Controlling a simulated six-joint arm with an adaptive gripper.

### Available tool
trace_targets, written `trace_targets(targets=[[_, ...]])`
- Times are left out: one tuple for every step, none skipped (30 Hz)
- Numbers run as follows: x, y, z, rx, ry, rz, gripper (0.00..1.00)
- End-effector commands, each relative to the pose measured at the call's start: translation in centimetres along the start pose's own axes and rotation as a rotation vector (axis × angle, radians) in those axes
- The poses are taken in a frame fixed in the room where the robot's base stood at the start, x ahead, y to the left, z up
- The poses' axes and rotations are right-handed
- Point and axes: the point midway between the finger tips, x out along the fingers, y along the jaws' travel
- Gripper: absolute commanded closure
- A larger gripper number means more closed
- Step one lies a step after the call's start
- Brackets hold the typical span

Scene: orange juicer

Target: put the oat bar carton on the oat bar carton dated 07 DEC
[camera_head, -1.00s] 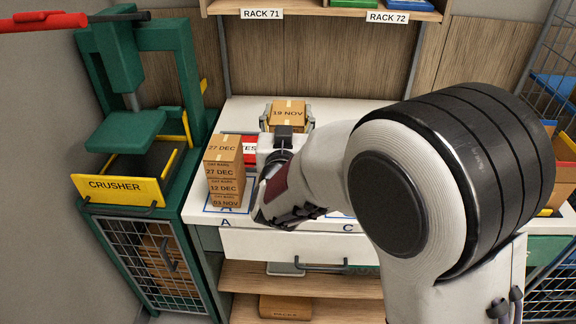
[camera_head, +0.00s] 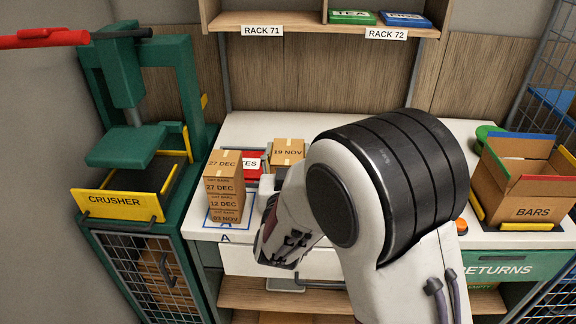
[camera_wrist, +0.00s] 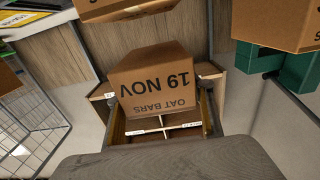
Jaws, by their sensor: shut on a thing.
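The oat bar carton marked 19 NOV (camera_head: 288,152) is in my gripper, just beyond my arm in the head view. In the wrist view it fills the middle, its print upside down (camera_wrist: 160,92), with a finger on either side. My gripper (camera_wrist: 165,108) is shut on it; in the head view my arm hides most of the gripper. I can read 07 DEC on no carton in view.
The green crusher (camera_head: 140,147) with its yellow tray stands at the left. A red item (camera_head: 252,168) lies behind the stack. An open BARS box (camera_head: 530,211) stands at the right. A shelf with rack labels (camera_head: 262,30) hangs above. The rear white counter (camera_head: 350,126) has free room.

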Motion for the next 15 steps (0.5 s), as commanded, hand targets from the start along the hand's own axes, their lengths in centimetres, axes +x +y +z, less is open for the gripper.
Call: trace_targets(targets=[[0.0, 0.0, -0.1, 0.000, 0.002, 0.000, 0.75], [0.0, 0.0, -0.1, 0.000, 0.002, 0.000, 0.75], [0.0, 0.0, -0.1, 0.000, 0.001, 0.000, 0.75], [0.0, 0.0, -0.1, 0.000, 0.001, 0.000, 0.75], [0.0, 0.0, -0.1, 0.000, 0.001, 0.000, 0.75], [0.0, 0.0, -0.1, 0.000, 0.001, 0.000, 0.75], [0.0, 0.0, -0.1, 0.000, 0.001, 0.000, 0.75], [0.0, 0.0, 0.0, 0.000, 0.001, 0.000, 0.75], [0.0, 0.0, 0.1, 0.000, 0.001, 0.000, 0.75], [0.0, 0.0, 0.2, -0.001, 0.000, 0.000, 0.75], [0.0, 0.0, 0.4, -0.001, 0.000, 0.000, 0.75], [0.0, 0.0, 0.6, -0.002, -0.001, 0.000, 0.75], [0.0, 0.0, 0.9, -0.002, -0.002, 0.000, 0.75], [0.0, 0.0, 1.1, -0.002, -0.002, -0.001, 0.75], [0.0, 0.0, 1.4, -0.003, -0.002, -0.001, 0.75]])
